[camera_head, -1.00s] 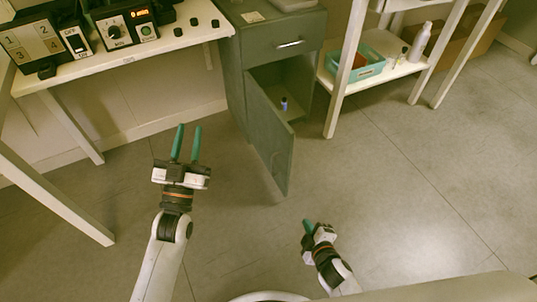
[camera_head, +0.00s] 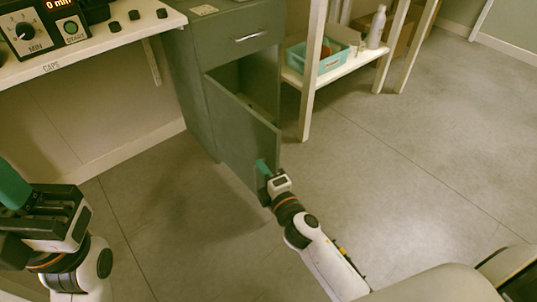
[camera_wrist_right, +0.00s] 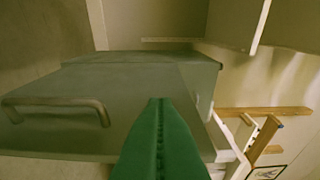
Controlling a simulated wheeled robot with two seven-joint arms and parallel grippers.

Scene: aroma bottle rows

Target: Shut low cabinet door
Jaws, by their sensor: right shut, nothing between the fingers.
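The low cabinet (camera_head: 185,80) stands in the middle of the head view, with a drawer above its door. The grey-green door (camera_head: 235,130) is hinged on the left and stands partly open, hiding much of the inside. My right gripper (camera_head: 263,170) is shut and empty at the outer face near the door's free edge; I cannot tell whether it touches. In the right wrist view its green fingers (camera_wrist_right: 158,145) are together, with a bar handle (camera_wrist_right: 60,108) on a grey-green panel to the left. My left gripper (camera_head: 18,190) is at the left edge, partly cut off.
A white-topped bench (camera_head: 100,45) with control boxes stands at the left. Right of the cabinet, a white shelf (camera_head: 345,67) holds a teal bin (camera_head: 300,62) and a white bottle (camera_head: 376,27). The floor at the right is open.

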